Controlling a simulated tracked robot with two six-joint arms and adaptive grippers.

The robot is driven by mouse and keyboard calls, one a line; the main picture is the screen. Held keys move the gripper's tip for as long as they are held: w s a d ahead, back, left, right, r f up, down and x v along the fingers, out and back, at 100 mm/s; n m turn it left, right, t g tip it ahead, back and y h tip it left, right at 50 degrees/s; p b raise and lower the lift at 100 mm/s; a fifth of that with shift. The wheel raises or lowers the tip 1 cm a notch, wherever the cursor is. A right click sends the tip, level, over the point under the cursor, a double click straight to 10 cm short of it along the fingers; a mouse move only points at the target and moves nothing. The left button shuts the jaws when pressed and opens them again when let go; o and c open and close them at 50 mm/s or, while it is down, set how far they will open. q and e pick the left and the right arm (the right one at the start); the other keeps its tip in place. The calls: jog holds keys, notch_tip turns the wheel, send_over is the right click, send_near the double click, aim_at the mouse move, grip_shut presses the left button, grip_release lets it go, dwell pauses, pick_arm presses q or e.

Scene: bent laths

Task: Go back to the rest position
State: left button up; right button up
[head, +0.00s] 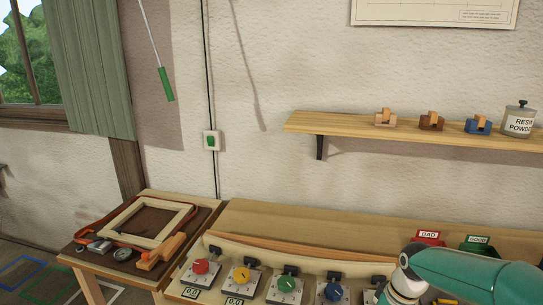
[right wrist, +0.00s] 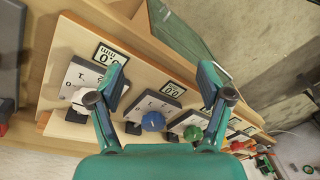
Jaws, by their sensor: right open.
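My right gripper (right wrist: 163,70) is open in the right wrist view, with its two dark-padded fingers spread apart and nothing between them. It is over a wooden board (right wrist: 135,60) that bears a row of knob units, including a blue knob (right wrist: 153,121) and a green knob (right wrist: 193,133). In the head view, a teal link of my arm comes in at the lower right and its gripper is hidden below the frame. My left gripper is not in view.
The bench (head: 290,225) carries units with red (head: 200,266), yellow (head: 242,274), green and blue knobs. Red "BAD" (head: 428,238) and green "GOOD" (head: 475,242) containers stand behind my arm. A side table (head: 205,215) holds a wooden frame. A shelf (head: 335,127) is above.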

jog(key=s+a+f+m+y+b, duration=0.1)
jog(key=s+a+f, duration=0.2)
jog(key=f, duration=0.4)
jog(key=s+a+f+m+b, duration=0.1)
jog(key=s+a+f+b, duration=0.15)
jog(key=f, duration=0.55)
jog(key=s+a+f+m+y+b, duration=0.1)
jog(key=s+a+f, duration=0.2)
jog(key=f, duration=0.4)
jog(key=s+a+f+m+b, duration=0.2)
jog(key=s+a+f+m, duration=0.2)
jog(key=s+f, duration=0.5)
jog(key=s, duration=0.3)
jog(key=shift+s+a+f+m, duration=0.2)
jog(key=shift+s+m, duration=0.1)
jog(key=shift+s, duration=0.1)
jog(key=shift+d, duration=0.1)
